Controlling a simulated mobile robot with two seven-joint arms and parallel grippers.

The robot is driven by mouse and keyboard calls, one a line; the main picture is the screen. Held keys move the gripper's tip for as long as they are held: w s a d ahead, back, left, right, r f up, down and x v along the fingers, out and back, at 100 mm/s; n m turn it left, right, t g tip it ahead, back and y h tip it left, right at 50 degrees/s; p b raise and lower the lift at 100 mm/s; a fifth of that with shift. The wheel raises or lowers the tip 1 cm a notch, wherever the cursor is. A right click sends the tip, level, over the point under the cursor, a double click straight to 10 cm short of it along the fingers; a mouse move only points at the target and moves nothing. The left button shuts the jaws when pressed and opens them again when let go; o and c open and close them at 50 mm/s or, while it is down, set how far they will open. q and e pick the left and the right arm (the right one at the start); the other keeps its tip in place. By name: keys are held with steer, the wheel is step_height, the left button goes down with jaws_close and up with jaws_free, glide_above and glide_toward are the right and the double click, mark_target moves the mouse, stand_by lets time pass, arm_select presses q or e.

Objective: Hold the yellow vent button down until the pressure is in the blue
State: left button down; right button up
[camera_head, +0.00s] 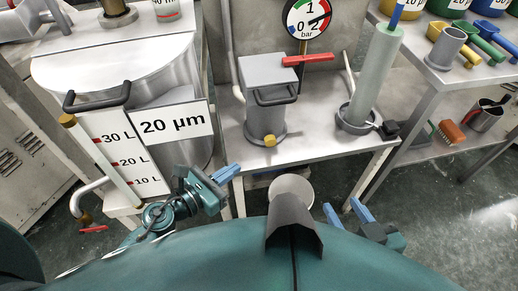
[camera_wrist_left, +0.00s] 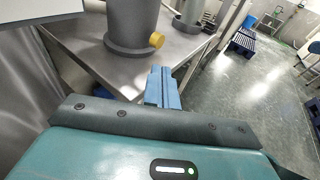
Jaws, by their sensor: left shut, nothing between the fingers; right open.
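The yellow vent button (camera_head: 270,140) sits low on the front of a grey lidded pressure pot (camera_head: 266,118) on a steel table. It also shows in the left wrist view (camera_wrist_left: 157,40), just beyond the fingertips. The round gauge (camera_head: 307,18) stands behind the pot; its needle appears to point to the right, toward the red side, away from the blue near 0. My left gripper (camera_head: 228,172) is shut and empty, left of and below the button, apart from it; its blue fingers (camera_wrist_left: 162,84) point toward the table. My right gripper (camera_head: 345,211) is open and empty below the table's front edge.
A tall grey-green cylinder (camera_head: 372,78) stands right of the pot. A large steel tank (camera_head: 150,85) labelled 20 µm is at left. A shelf with scoops (camera_head: 483,45) is at right. The front table strip is clear.

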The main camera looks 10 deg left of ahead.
mark_target(267, 146)
arm_select(q)
steer(key=x, duration=1)
steer(key=shift+d+f, duration=0.1)
steer(key=shift+w, duration=0.1)
